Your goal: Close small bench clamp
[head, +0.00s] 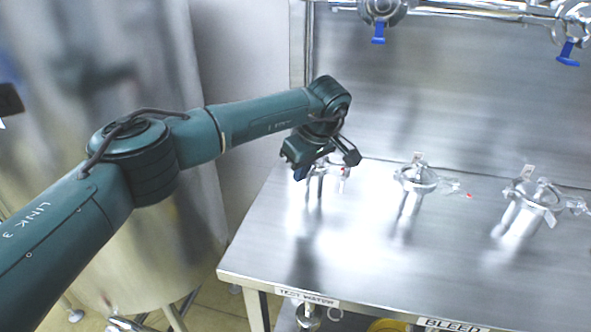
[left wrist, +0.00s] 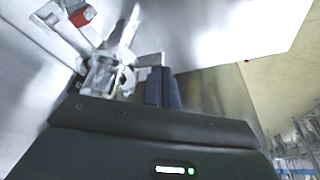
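Three small silver clamps stand on short pipes on the steel bench in the head view: a left one (head: 316,185), a middle one (head: 415,179) and a larger right one (head: 537,198). Which is the small bench clamp is not labelled. My left gripper (head: 300,173) is at the left clamp and partly hides it. In the left wrist view its blue-grey fingers (left wrist: 163,88) are together, with nothing visible between them. The clamp (left wrist: 105,70) shows just beyond them to the left, with a red-marked part (left wrist: 80,15) farther up. Contact cannot be told. My right gripper is not in view.
The steel bench (head: 370,250) is clear in front of the clamps. A steel back panel (head: 450,100) rises behind, with pipes and blue-handled valves (head: 378,33) at the top. A large steel tank (head: 110,210) stands left. Labels reading TEST WATER and BLEED mark the front edge.

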